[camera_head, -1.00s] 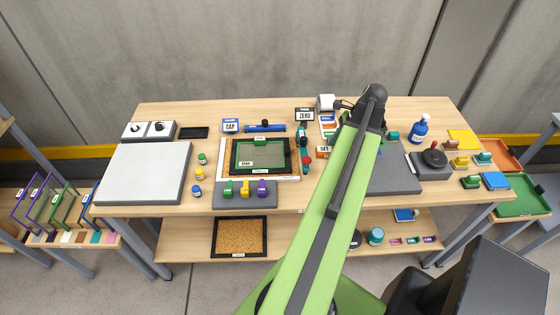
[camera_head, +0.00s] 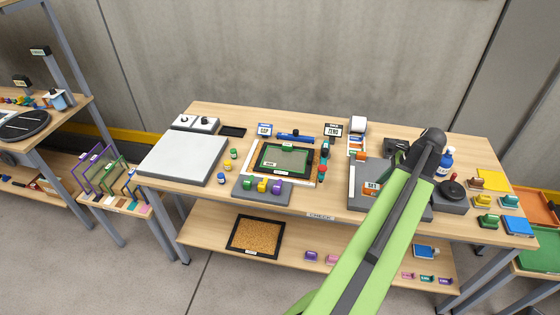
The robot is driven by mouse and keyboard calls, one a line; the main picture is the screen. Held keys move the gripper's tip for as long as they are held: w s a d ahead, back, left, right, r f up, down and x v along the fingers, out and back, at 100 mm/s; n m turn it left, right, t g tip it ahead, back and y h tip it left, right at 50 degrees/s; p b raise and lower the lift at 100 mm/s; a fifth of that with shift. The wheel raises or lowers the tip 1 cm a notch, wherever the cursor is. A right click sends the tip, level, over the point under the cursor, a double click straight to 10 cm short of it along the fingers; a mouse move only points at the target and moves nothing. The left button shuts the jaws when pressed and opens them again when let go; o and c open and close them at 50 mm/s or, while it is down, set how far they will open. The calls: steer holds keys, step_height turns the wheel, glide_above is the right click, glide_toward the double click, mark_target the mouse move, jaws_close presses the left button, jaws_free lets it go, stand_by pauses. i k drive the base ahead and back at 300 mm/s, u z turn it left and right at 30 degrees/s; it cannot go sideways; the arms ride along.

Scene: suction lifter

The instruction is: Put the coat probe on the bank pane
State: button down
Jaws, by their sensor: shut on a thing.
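My arm reaches over the right half of the workbench. The dark end of my gripper (camera_head: 396,147) shows left of the arm's bend, above the back of a grey mat (camera_head: 413,212). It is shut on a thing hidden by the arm. I cannot make out a coat probe. A green-framed pane (camera_head: 283,159) lies inside a dark-bordered frame at the bench middle; I cannot tell whether this is the bank pane. A blue bar with a black knob (camera_head: 295,137) lies behind it.
A grey block (camera_head: 262,189) with several coloured pieces stands in front of the pane. A large pale plate (camera_head: 183,157) covers the bench's left. A lower shelf holds a cork board (camera_head: 257,236).

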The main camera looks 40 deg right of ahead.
mark_target(285, 160)
steer(key=u, duration=0.05)
steer(key=i, duration=0.85)
steer(key=z, duration=0.1)
